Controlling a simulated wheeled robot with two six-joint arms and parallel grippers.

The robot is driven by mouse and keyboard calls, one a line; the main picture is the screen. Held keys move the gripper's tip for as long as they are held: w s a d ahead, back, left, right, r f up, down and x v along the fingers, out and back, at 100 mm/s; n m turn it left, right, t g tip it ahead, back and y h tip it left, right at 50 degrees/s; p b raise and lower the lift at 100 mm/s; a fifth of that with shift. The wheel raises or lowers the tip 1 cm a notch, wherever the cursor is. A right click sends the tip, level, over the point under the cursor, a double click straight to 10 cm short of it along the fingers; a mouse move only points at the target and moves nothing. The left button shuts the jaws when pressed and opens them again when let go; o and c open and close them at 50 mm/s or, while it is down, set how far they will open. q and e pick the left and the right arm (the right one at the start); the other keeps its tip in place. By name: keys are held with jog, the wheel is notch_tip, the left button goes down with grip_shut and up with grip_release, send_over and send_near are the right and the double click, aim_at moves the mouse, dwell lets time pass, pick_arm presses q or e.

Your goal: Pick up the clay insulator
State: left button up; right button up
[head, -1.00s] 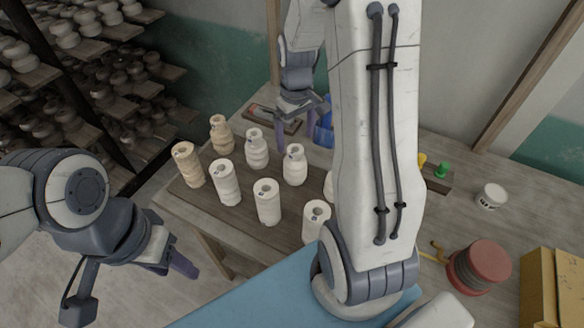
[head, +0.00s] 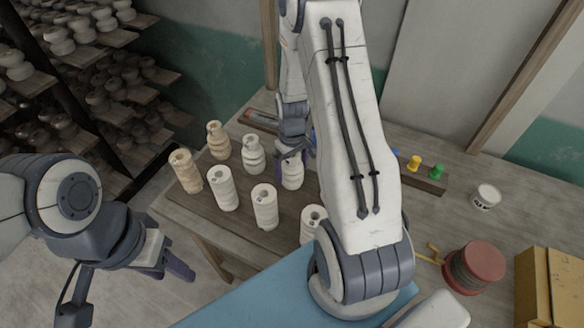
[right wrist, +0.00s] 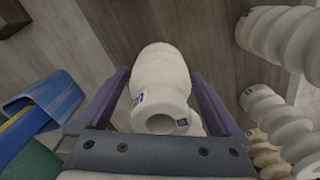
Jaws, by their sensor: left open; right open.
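Several ribbed clay insulators stand on a dark board on the table; most are off-white and a couple are tan. One white insulator (head: 292,174) at the back right of the group has my right gripper (head: 291,160) at it, partly hidden by my right arm. In the right wrist view this insulator (right wrist: 163,85) stands between the two purple fingers of my right gripper (right wrist: 163,100), which are open on either side of it. My left gripper (head: 180,268) is open and empty, over the floor left of the table.
Other insulators (head: 222,188) (right wrist: 280,35) stand close by. A blue object (right wrist: 45,100) lies on the other side of the fingers. A white tub (head: 486,197), a red spool (head: 474,266) and yellow and green pieces (head: 437,171) are at the right. Pottery shelves (head: 125,75) stand at the left.

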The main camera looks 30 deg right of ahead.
jog(key=shift+f, duration=0.25)
grip_shut()
jog(key=shift+r, duration=0.15)
